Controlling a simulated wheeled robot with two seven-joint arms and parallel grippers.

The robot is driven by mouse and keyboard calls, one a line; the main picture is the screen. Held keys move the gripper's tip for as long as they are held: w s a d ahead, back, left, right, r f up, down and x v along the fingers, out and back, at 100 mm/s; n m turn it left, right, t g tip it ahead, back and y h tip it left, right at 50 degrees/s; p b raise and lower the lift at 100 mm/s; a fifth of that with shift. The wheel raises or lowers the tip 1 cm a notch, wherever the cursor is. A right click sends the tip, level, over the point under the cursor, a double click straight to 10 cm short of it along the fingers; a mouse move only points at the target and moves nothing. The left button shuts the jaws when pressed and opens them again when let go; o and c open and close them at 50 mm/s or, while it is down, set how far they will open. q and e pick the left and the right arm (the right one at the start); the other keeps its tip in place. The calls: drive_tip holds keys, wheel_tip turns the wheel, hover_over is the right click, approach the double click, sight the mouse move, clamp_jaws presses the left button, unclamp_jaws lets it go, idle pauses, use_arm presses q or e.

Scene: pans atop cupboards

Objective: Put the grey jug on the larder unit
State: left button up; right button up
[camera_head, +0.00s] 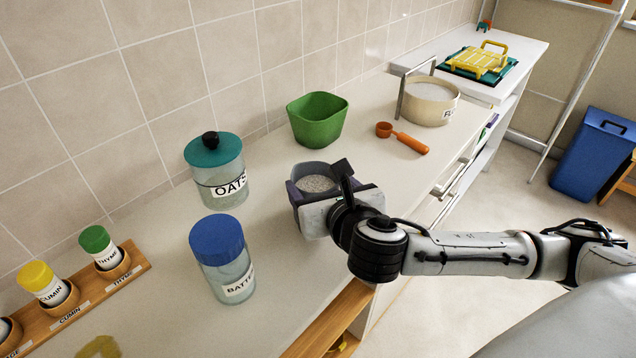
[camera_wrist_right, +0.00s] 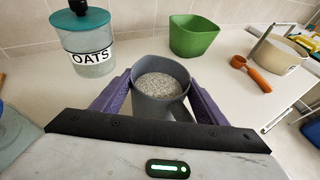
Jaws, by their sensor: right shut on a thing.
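The grey jug (camera_wrist_right: 160,84) holds a pale grainy filling and stands between the purple fingers of my right gripper (camera_wrist_right: 160,100) in the right wrist view. The fingers are shut on it. In the head view the jug (camera_head: 318,180) is over the worktop, partly hidden by my right gripper (camera_head: 318,192). I cannot tell whether it touches the worktop. No thing in view is labelled as the larder unit; a lower white unit (camera_head: 520,50) stands beyond the worktop's far end. My left gripper is not in view.
On the worktop (camera_head: 270,300) are an oats jar (camera_head: 222,185), a blue-lidded jar (camera_head: 222,262), a green bowl (camera_head: 316,122), an orange scoop (camera_head: 408,140), a cream pot (camera_head: 430,100) and a spice rack (camera_head: 90,290). A blue bin (camera_head: 592,155) stands right.

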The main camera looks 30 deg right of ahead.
drive_tip(key=shift+w, duration=0.1)
drive_tip(key=o, duration=2.1)
drive_tip(key=shift+f, duration=0.15)
